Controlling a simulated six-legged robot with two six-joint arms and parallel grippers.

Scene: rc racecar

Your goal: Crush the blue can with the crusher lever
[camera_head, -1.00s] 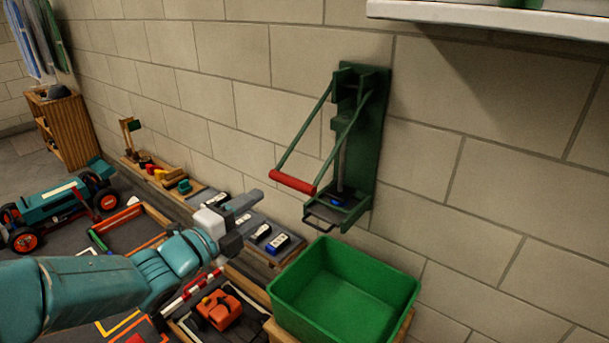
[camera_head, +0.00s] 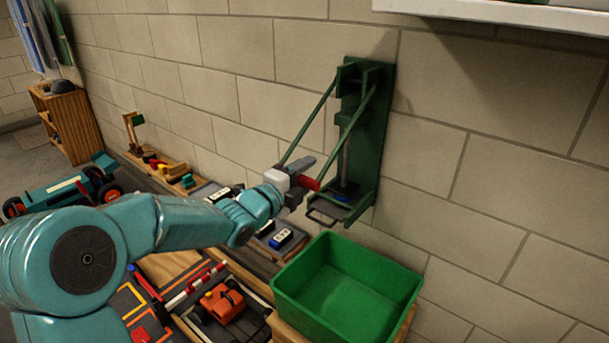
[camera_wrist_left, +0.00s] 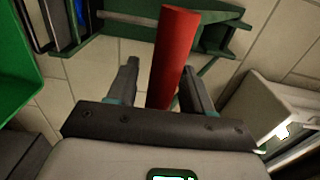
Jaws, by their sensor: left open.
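The green can crusher (camera_head: 368,140) is mounted on the block wall, and its lever with a red handle (camera_head: 312,184) hangs out low in front. My left gripper (camera_head: 308,172) is at the handle and covers much of it. In the left wrist view the red handle (camera_wrist_left: 174,55) stands between the two open fingers (camera_wrist_left: 159,82), with gaps on both sides. The blue can (camera_head: 342,195) is at the bottom of the crusher, seen only as a small blue patch. A blue edge also shows in the wrist view (camera_wrist_left: 80,18). My right gripper is not in view.
A green bin (camera_head: 345,285) stands right below the crusher. A white shelf (camera_head: 500,14) juts from the wall at upper right. Toy vehicles, including an orange car (camera_head: 222,302), lie to the lower left.

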